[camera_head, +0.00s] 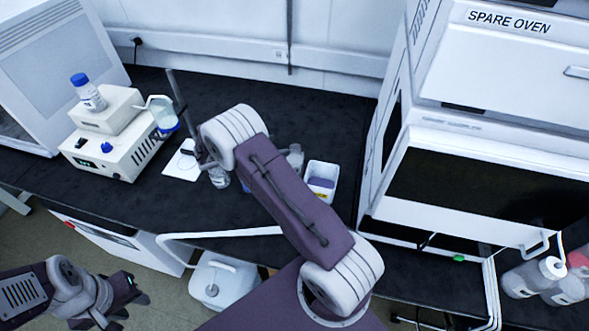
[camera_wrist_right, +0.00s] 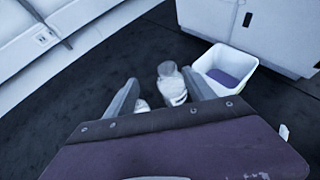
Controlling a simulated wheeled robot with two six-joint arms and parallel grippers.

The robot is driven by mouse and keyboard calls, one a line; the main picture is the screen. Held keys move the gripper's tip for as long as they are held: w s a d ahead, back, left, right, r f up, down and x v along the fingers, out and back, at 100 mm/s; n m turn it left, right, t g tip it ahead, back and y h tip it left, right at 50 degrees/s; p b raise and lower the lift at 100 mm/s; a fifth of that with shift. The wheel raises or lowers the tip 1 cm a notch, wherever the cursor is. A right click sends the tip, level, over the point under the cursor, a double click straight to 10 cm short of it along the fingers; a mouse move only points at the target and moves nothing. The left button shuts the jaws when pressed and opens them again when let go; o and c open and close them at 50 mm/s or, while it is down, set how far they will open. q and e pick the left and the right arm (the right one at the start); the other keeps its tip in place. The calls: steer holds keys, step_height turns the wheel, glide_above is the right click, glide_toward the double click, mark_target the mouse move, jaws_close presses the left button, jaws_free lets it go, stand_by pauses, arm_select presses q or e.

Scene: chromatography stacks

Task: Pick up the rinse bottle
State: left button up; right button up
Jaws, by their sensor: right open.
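In the right wrist view, my right gripper (camera_wrist_right: 160,92) is open, with its fingers spread. A second pale item (camera_wrist_right: 142,105) shows low between the fingers, mostly hidden. I cannot tell which is the rinse bottle. In the head view my right arm hides that gripper; a clear bottle (camera_head: 295,157) shows behind the arm, beside a white tub (camera_head: 331,169). My left gripper (camera_head: 136,292) is low at the left, away from the bench; its jaw opening is unclear.
A blue-capped bottle (camera_head: 88,93) stands on a white instrument (camera_head: 110,152) at the left. Another clear bottle (camera_head: 219,177) stands left of my arm. The spare oven (camera_head: 500,110) bounds the right. The white tub also shows in the wrist view (camera_wrist_right: 243,83).

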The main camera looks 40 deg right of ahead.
mark_target(294, 149)
steer(key=x, duration=0.3)
steer(key=s+p+x, duration=0.1)
steer(key=x, duration=0.2)
steer(key=f+x, duration=0.1)
steer(key=x, duration=0.2)
steer(key=shift+s+f+p, duration=0.1)
steer(key=shift+f+p, duration=0.1)
steer(key=shift+p, duration=0.2)
steer(key=shift+f, duration=0.15)
jaws_close()
